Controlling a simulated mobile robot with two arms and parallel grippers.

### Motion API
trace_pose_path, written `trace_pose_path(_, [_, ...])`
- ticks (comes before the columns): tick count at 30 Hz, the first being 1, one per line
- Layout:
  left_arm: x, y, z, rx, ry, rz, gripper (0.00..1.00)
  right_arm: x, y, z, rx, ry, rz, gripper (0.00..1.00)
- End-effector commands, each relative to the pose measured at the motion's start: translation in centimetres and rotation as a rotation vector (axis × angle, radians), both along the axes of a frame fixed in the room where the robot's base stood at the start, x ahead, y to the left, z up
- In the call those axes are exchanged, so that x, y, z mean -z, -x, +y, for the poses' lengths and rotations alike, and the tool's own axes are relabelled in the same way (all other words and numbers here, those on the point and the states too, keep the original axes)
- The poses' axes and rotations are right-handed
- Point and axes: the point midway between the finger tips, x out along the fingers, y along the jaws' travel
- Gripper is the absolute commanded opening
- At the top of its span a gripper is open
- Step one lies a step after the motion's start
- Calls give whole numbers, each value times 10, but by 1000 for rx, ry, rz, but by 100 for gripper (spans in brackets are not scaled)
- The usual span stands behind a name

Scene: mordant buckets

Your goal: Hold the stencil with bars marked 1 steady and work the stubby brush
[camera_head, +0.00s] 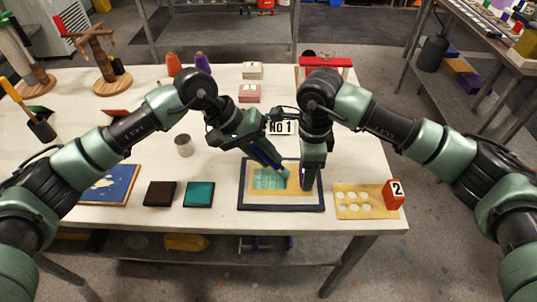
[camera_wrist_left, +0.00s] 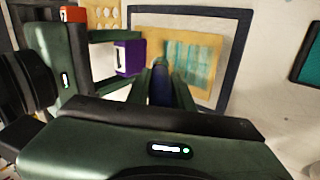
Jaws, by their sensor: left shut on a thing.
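The yellow stencil with bars (camera_head: 265,194) lies inside a dark-edged frame on the table, with teal colour over its bars. It also shows in the left wrist view (camera_wrist_left: 190,60). Its purple tab (camera_wrist_left: 130,57) stands at its side, with part of a label visible. My left gripper (camera_head: 268,152) is shut on the blue-handled stubby brush (camera_wrist_left: 160,85), tilted down over the teal bars. The brush tip is hidden in the wrist view, so contact is unclear. My right gripper (camera_head: 312,178) points down at the stencil's right side, its fingers closed around the purple tab.
A second stencil with round holes (camera_head: 352,203) and a red tab marked 2 (camera_head: 395,194) lies right of the frame. Brown (camera_head: 160,193) and teal (camera_head: 199,194) pads and a blue board (camera_head: 108,186) lie left. A metal cup (camera_head: 183,146) stands behind them.

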Motion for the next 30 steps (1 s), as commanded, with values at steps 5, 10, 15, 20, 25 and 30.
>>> trace_pose_path(5, [0, 0, 18, -3, -2, 2, 0, 0, 0, 0, 1, 0, 0, 15])
trace_pose_path(10, [-1, 0, 26, -1, -1, 0, 0, 0, 0, 0, 1, 0, 0, 15])
trace_pose_path(15, [-1, 0, 33, -3, -1, 2, 0, 0, 0, 0, 1, 0, 0, 15])
trace_pose_path(20, [0, 0, 47, -3, -1, 1, 0, 0, 0, 0, 1, 1, 0, 15])
trace_pose_path(25, [1, 0, 59, -1, -1, 2, 0, 0, 0, 0, 1, 1, 0, 15])
trace_pose_path(30, [0, 1, 60, 1, 0, 1, 0, 0, 0, 0, 1, 1, 0, 15])
